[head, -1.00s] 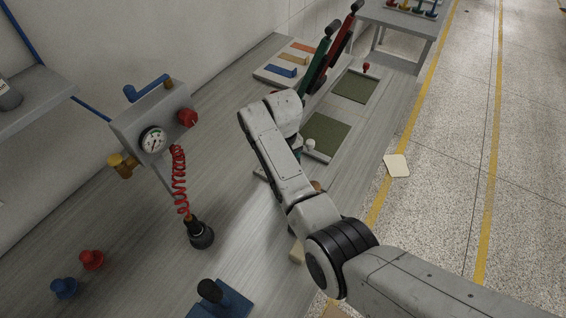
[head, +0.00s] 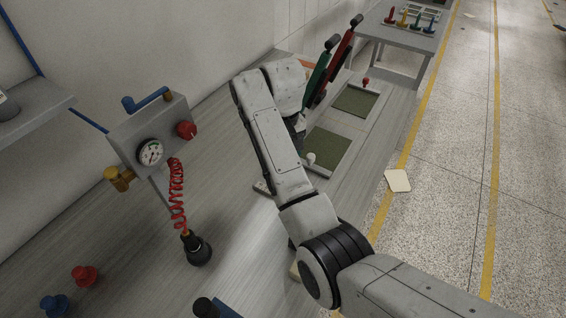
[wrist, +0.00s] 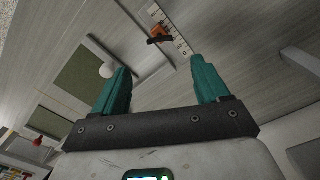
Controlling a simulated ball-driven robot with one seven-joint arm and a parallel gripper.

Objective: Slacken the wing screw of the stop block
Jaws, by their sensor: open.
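My gripper (wrist: 160,65) shows in the wrist view with its two teal fingers apart and nothing between them. Beyond the fingertips, at the top of that view, a small orange block (wrist: 157,31) sits on a pale strip with scale marks (wrist: 181,46). It looks like the stop block. A dark bar-like piece (wrist: 160,40) at the block looks like its wing screw; its exact shape is too small to tell. The fingers are apart from both. In the head view, my arm hides the gripper and the block.
A gauge box (head: 150,130) with a coiled red hose (head: 176,195) stands left of my arm. Green and red levers (head: 318,75) and two dark green panels (head: 330,143) lie beyond it. Red (head: 84,275) and blue (head: 55,305) knobs are front left. Bare bench shows between.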

